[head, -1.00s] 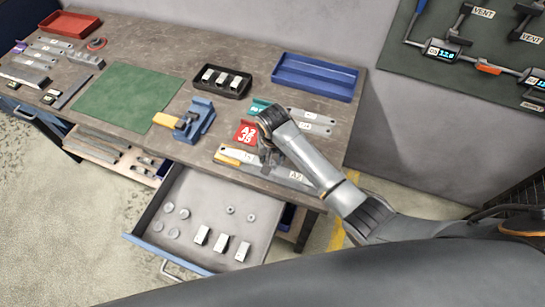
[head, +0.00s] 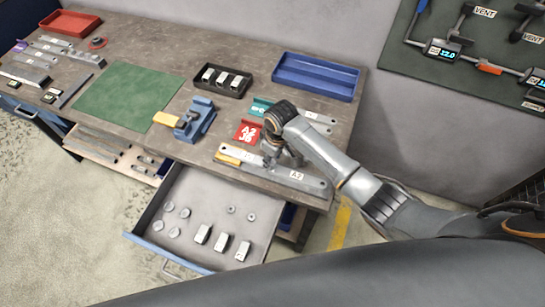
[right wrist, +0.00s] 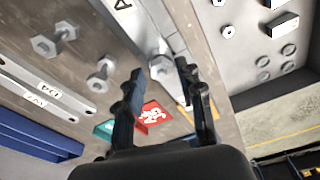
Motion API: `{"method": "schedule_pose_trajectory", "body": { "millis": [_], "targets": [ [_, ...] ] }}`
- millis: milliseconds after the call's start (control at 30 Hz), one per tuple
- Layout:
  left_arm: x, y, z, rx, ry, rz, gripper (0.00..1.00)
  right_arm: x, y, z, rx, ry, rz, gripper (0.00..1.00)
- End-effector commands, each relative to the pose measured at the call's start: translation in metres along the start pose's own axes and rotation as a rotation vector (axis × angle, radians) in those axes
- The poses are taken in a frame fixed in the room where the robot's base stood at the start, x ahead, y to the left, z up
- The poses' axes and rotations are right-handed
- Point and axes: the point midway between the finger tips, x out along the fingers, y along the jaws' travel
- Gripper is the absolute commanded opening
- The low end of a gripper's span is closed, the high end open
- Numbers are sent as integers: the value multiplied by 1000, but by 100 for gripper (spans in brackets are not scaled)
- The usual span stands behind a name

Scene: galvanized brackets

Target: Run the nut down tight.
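A long grey bracket labelled A2 (head: 312,185) lies along the table's front right edge, with a yellow part at its left end. In the right wrist view the bracket (right wrist: 137,22) runs down between my fingers. A round grey nut or bolt head (right wrist: 162,67) shows on it between the fingertips; I cannot tell whether it is threaded on. My right gripper (head: 270,158) is over the bracket. In its wrist view the right gripper (right wrist: 160,72) is open, a finger on either side of the nut, with gaps visible. My left gripper is out of view.
A red A2 card (head: 247,132) and a blue clamp fixture (head: 196,120) stand left of my gripper. Loose bolts (right wrist: 102,75) lie near it. An open drawer (head: 205,195) holds washers and blocks. A green mat (head: 128,96) is clear. A blue tray (head: 315,76) stands behind.

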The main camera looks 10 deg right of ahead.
Motion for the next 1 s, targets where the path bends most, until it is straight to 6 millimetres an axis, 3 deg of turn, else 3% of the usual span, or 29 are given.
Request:
{"method": "schedule_pose_trajectory", "body": {
  "millis": [1000],
  "targets": [
    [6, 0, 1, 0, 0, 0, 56, 1, 1, 0, -902, 4, -108, 37]
  ]
}}
